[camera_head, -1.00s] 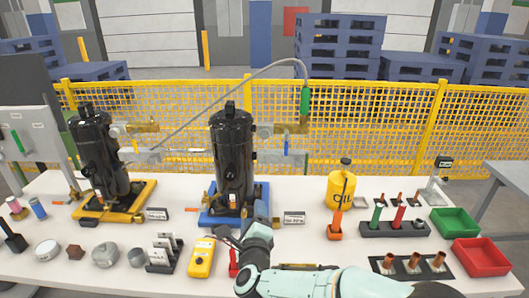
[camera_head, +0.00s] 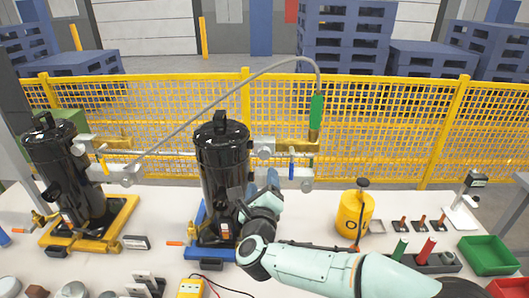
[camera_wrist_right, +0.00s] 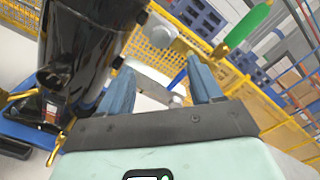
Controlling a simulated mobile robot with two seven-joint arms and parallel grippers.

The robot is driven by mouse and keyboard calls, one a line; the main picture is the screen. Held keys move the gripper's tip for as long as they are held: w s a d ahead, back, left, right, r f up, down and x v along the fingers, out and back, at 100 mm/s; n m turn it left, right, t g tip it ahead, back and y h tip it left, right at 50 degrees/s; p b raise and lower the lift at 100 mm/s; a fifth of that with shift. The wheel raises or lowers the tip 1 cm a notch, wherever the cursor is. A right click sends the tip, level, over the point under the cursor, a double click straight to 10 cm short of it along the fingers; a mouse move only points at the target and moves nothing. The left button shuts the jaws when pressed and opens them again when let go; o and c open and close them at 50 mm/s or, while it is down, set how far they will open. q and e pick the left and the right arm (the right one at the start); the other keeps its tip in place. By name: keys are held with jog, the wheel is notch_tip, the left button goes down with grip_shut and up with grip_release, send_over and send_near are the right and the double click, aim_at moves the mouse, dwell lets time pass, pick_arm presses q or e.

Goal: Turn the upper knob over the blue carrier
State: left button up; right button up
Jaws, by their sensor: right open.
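The blue carrier (camera_head: 200,243) bears an upright black compressor (camera_head: 222,165). A pale round upper knob (camera_head: 263,148) is at the compressor's upper right, on a bar with brass fittings. It also shows in the right wrist view (camera_wrist_right: 160,35). A second pale round knob (camera_head: 307,186) is lower and to the right. My right gripper (camera_head: 258,187) is in front of the compressor's right side, below the upper knob. In the right wrist view its two blue fingers (camera_wrist_right: 160,70) are apart with nothing held between them. The upper knob appears beyond the fingertips. My left gripper is out of view.
A grey hose arches to a green-handled fitting (camera_head: 316,112) above the knobs. A yellow carrier (camera_head: 118,218) with another black compressor is at left. A yellow mesh fence (camera_head: 400,130) runs behind the table.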

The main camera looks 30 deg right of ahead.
aim_at(264, 155)
jog(key=p+x, duration=0.3)
jog(key=x, duration=0.9)
jog(key=shift+w+d, duration=0.1)
jog(key=shift+w, duration=0.25)
jog(key=c, duration=1.1)
jog(key=shift+o, duration=0.2)
